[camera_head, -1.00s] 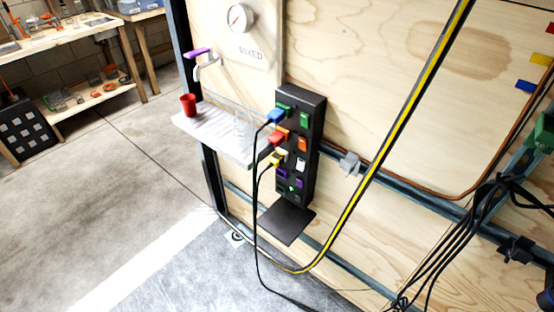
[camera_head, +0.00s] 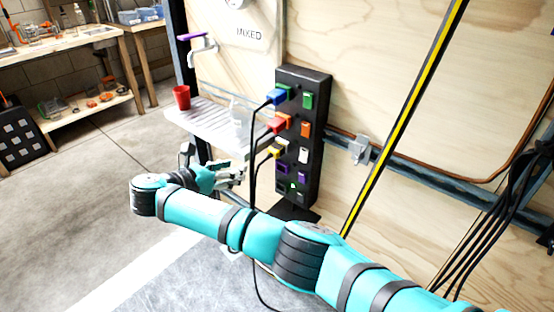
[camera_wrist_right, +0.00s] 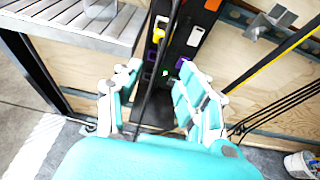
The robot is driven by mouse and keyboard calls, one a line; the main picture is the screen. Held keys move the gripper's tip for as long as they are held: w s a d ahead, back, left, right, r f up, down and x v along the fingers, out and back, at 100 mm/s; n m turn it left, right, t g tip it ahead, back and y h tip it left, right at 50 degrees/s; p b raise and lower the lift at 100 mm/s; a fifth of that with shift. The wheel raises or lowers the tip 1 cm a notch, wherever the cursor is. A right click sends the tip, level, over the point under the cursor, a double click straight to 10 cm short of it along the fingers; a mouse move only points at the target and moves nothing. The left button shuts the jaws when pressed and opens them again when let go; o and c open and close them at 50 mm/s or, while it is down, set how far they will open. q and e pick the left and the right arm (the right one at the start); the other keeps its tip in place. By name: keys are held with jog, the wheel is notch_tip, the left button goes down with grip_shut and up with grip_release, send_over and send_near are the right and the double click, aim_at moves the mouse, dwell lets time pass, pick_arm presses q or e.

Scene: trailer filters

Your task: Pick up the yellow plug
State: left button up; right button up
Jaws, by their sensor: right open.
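The yellow plug (camera_head: 274,153) sits in the black socket panel (camera_head: 318,130), below the red plug, with a black cable hanging from it. It also shows in the right wrist view (camera_wrist_right: 158,36), beyond the fingertips. My right gripper (camera_head: 236,172) is left of and a little below the yellow plug in the head view, apart from it. In the right wrist view my right gripper (camera_wrist_right: 158,80) is open and nothing is gripped. A black cable (camera_wrist_right: 153,75) runs between its fingers in that picture. My left gripper is not in view.
A blue plug (camera_head: 275,97) and a red plug (camera_head: 279,122) sit above the yellow one. A white slatted shelf (camera_head: 205,118) with a red cup (camera_head: 181,97) stands left of the panel. A yellow-black strip (camera_head: 408,110) runs diagonally at right.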

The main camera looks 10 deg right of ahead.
aim_at(272, 151)
jog(key=shift+h, duration=0.3)
jog(key=x, duration=0.3)
jog(key=r+b+x, duration=0.1)
jog(key=x, duration=0.7)
jog(key=shift+w+d+r+b, duration=0.1)
jog(key=shift+w+d+b, duration=0.1)
jog(key=shift+d+b, duration=0.15)
jog(key=b+x, duration=0.1)
jog(key=x, duration=0.4)
jog(key=shift+w, duration=0.1)
jog(key=shift+w+d, duration=0.1)
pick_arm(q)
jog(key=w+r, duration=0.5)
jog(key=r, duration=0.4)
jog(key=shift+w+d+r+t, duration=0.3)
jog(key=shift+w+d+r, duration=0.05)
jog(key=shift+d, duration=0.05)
pick_arm(e)
jog(key=shift+c, duration=0.5)
grip_shut()
